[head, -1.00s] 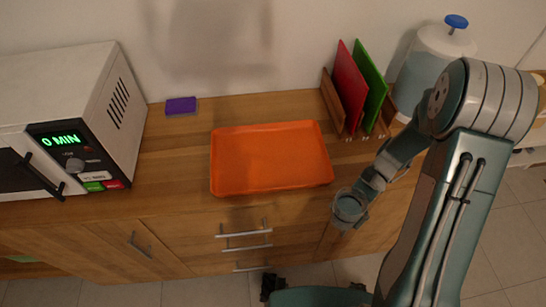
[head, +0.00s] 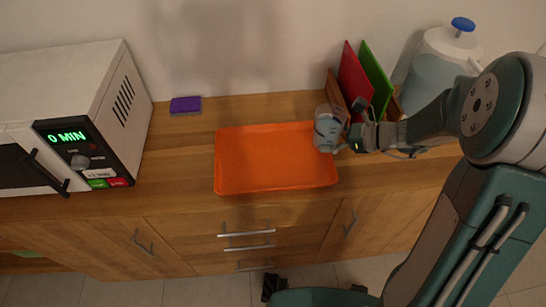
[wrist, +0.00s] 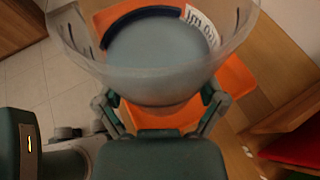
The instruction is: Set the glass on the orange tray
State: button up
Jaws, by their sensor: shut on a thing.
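The glass (head: 327,127) is a see-through grey cup in the head view, at the end of my arm. In the wrist view the glass (wrist: 160,70) fills the top middle, with dark markings and partly hidden lettering on it. My gripper (head: 343,137) is shut on the glass; in the wrist view the gripper's fingers (wrist: 160,108) reach to either side of it. The orange tray (head: 270,160) lies flat and empty on the wooden counter. The glass is at the tray's right back edge in the head view, apparently above it. The wrist view shows orange tray (wrist: 236,78) behind the glass.
Red (head: 354,78) and green (head: 377,75) boards stand in a wooden rack close behind my gripper. A jug with a blue knob (head: 440,65) stands right of them. A microwave (head: 75,115) is at left, and a purple sponge (head: 186,105) lies behind.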

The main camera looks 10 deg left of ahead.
jog(key=x, duration=1)
send_over(274, 158)
jog(key=f, duration=0.5)
jog(key=shift+d+f, duration=0.1)
jog(key=shift+d, duration=0.2)
jog(key=f, duration=0.3)
jog(key=shift+a, duration=0.4)
jog(key=shift+f, duration=0.5)
jog(key=o, duration=1)
jog(key=shift+f, duration=0.1)
